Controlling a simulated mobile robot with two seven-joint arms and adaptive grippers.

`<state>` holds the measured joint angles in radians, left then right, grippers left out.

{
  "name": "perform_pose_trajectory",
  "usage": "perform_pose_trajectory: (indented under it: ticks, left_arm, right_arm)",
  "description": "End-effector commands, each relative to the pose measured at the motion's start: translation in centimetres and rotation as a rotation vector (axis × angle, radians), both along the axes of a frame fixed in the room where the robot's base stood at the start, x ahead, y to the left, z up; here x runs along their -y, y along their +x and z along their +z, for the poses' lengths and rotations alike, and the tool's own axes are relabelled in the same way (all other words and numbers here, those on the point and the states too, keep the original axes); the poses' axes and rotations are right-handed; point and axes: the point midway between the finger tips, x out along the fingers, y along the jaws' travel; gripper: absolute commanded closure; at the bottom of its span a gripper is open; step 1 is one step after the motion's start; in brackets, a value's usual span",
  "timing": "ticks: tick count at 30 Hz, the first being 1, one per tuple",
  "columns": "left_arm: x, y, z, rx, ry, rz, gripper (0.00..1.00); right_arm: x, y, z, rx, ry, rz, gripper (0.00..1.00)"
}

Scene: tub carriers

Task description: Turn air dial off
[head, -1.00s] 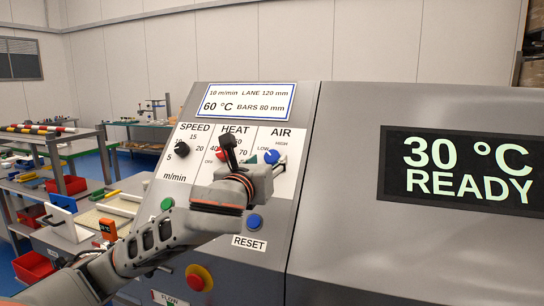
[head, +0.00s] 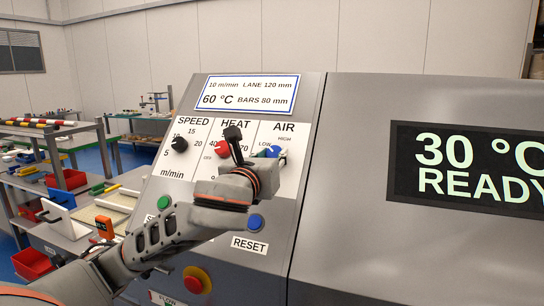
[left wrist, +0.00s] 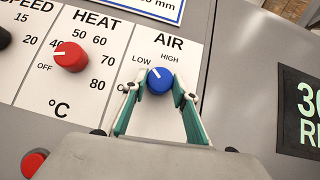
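The blue air dial (left wrist: 160,81) is on the sloped panel under the AIR label. Its white mark points up and left, toward LOW. No OFF label for it shows in the left wrist view. My left gripper (left wrist: 159,88) is open, with one green-lined finger on each side of the dial. The fingers are close to its sides; I cannot tell whether they touch. In the head view the dial (head: 272,151) is partly hidden behind my left gripper's fingers. My right gripper is not in view.
The red heat dial (left wrist: 70,57) is left of the air dial, and the black speed dial (head: 180,144) further left. A blue RESET button (head: 256,222) and a red button (head: 197,280) are below. A display (head: 470,166) reads 30 °C READY. A cluttered bench stands at left.

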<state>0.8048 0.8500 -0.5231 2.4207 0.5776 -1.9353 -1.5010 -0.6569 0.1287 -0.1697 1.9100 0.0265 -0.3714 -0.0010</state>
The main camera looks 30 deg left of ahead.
Motion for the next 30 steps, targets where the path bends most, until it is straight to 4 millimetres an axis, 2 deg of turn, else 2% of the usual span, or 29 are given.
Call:
perform_pose_trajectory:
  ticks: [14, 30]
  left_arm:
    - [0.28, 0.12, -0.02, 0.015, -0.069, 0.058, 0.93]
    - [0.80, 0.40, 0.17, 0.091, -0.398, 0.361, 0.93]
  right_arm:
    - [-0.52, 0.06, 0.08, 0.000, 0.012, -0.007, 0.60]
    - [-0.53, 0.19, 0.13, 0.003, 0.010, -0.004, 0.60]
